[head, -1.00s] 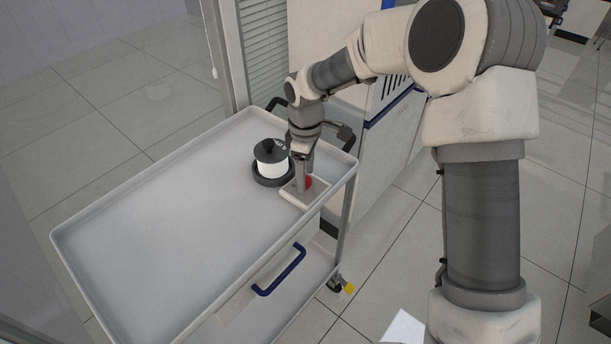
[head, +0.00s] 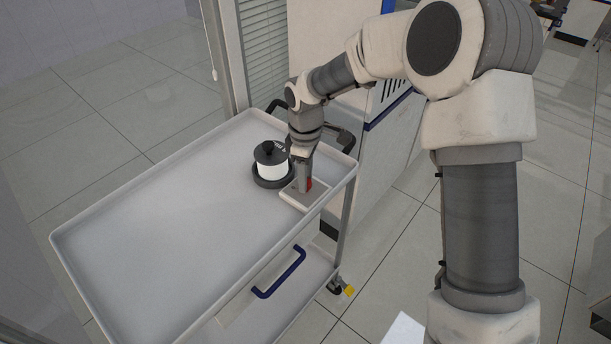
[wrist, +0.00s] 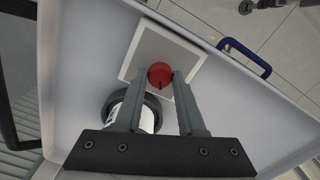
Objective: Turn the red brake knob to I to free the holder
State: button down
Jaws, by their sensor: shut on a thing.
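The red brake knob (wrist: 160,73) stands on a square white plate (wrist: 150,46) in the wrist view. My gripper (wrist: 161,80) is shut on the knob, one finger on each side. A small dark mark shows on the knob, but no I or other letter is legible. In the head view, my gripper (head: 305,186) points down at the plate (head: 298,200), and only a sliver of the red knob (head: 309,183) shows. The dark round holder (head: 268,182) beside the plate has a white vessel (head: 271,168) with a black lid in it.
The plate and holder are at one end of a white cart tray (head: 150,225) with a raised rim. The rest of the tray is bare. A blue handle (head: 279,272) is on the cart's side. A white cabinet (head: 345,130) stands behind the cart.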

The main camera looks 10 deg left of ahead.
jog(key=shift+m, duration=0.3)
jog(key=m, duration=1.1)
jog(key=shift+m, duration=0.3)
dwell(0.4)
jog(key=c, duration=0.5)
grip_release()
jog(key=shift+r+p, duration=0.1)
jog(key=shift+p, duration=0.2)
notch_tip(320, 180, up, 17)
jog(key=p, duration=0.2)
jog(key=shift+r+p, duration=0.2)
jog(key=shift+p, duration=0.1)
